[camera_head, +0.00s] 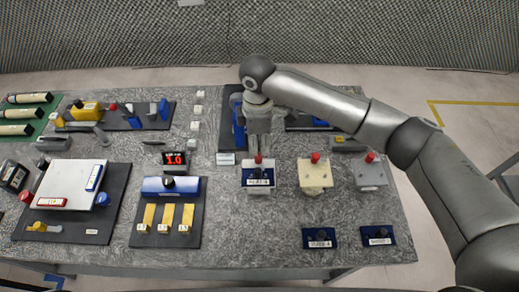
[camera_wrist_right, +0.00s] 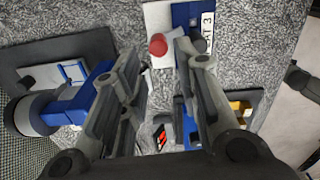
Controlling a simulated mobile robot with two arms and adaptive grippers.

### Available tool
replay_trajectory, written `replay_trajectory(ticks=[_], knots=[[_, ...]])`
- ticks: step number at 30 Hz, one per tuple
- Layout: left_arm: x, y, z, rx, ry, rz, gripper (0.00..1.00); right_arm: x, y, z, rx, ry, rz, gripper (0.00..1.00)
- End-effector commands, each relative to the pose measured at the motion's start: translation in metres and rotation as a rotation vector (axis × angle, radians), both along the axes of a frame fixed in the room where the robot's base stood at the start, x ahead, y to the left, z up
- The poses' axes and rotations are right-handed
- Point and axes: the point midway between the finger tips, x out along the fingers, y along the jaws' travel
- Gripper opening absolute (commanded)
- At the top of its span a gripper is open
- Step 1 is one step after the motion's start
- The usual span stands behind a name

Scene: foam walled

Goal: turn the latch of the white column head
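The white column head (camera_head: 258,188) stands near the middle of the table in the head view. It has a red knob (camera_head: 258,159) at its back edge and a dark blue, labelled front part. My right gripper (camera_head: 259,150) points down just behind it. In the right wrist view the red knob (camera_wrist_right: 158,44) shows between the tips of my open right gripper (camera_wrist_right: 158,55), with the white head's pale top (camera_wrist_right: 160,15) beyond. I cannot tell whether a finger touches the knob. My left gripper is not in view.
A cream head (camera_head: 313,178) and a grey head (camera_head: 369,176), each with a red knob, stand to the right. Two blue labelled blocks (camera_head: 319,238) lie in front of them. A red-digit display (camera_head: 175,158) and a blue fixture (camera_head: 170,187) are to the left. The table's front middle is clear.

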Motion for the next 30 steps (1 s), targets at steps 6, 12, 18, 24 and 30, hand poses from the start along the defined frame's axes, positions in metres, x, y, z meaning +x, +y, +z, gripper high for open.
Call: replay_trajectory(ticks=[6,12,18,24,30], knots=[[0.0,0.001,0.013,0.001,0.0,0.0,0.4,0.0,-0.001,-0.038,-0.001,0.001,-0.002,0.3],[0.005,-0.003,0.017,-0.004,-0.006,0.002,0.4,0.0,0.0,-0.057,0.0,0.0,0.0,0.3],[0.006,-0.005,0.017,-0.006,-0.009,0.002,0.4,0.0,0.0,-0.06,0.001,-0.002,-0.001,0.3],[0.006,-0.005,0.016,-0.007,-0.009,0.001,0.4,0.0,0.0,-0.06,0.001,-0.002,-0.001,0.19],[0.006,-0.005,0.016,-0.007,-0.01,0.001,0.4,0.0,0.0,-0.06,0.001,-0.002,-0.001,0.0]])
